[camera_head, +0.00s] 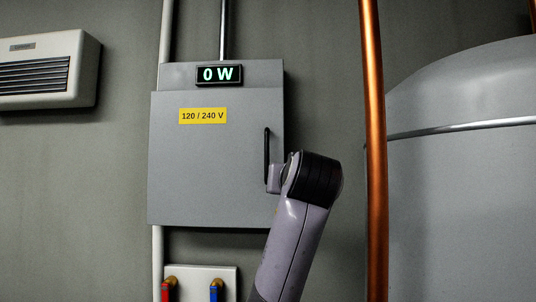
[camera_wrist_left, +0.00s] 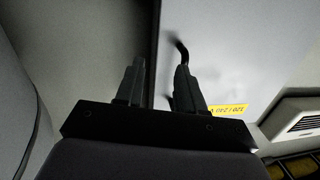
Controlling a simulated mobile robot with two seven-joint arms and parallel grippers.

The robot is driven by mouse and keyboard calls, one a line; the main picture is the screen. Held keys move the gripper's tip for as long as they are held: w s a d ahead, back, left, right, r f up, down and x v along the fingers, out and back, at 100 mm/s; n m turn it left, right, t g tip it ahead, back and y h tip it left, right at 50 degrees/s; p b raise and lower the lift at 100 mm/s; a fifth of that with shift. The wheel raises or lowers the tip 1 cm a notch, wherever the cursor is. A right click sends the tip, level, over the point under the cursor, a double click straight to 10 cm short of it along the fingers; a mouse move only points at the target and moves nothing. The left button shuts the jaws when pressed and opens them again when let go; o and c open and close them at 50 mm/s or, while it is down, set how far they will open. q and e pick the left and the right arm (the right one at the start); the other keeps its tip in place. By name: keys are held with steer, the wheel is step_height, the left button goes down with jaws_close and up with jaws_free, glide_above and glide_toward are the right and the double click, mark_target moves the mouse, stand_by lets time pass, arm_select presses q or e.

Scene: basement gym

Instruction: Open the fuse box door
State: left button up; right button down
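The grey fuse box door (camera_head: 205,165) is in the middle of the head view, with a yellow voltage label; I see no clear gap at its handle edge. Its black upright handle (camera_head: 266,150) is near the right edge. My left arm reaches up to the handle's lower end, and its wrist hides the fingers there. In the left wrist view my left gripper (camera_wrist_left: 160,64) has its fingers apart. The handle (camera_wrist_left: 182,48) shows just beyond the right finger, partly hidden by it; I cannot tell whether they touch. The door (camera_wrist_left: 235,55) fills the right side. My right gripper is out of view.
A copper pipe (camera_head: 373,150) runs upright right of my arm, with a large grey tank (camera_head: 460,190) beyond. A panel with red and blue valves (camera_head: 200,280) is below the box. A white wall unit (camera_head: 45,70) hangs left. Bare wall lies between it and the box.

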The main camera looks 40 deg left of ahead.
arm_select(q)
steer(key=n+y, duration=0.1)
steer(key=n, duration=0.1)
glide_toward(267, 153)
steer(key=w+a, duration=0.1)
steer(key=w, duration=0.1)
steer(key=p+x, duration=0.1)
steer(key=x, duration=0.2)
steer(key=p+x, duration=0.1)
steer(key=x, duration=0.2)
steer(key=shift+s+a+r, duration=0.1)
steer(key=shift+s+a, duration=0.15)
steer(key=shift+w+a, duration=0.25)
steer(key=shift+a, duration=0.1)
jaws_close()
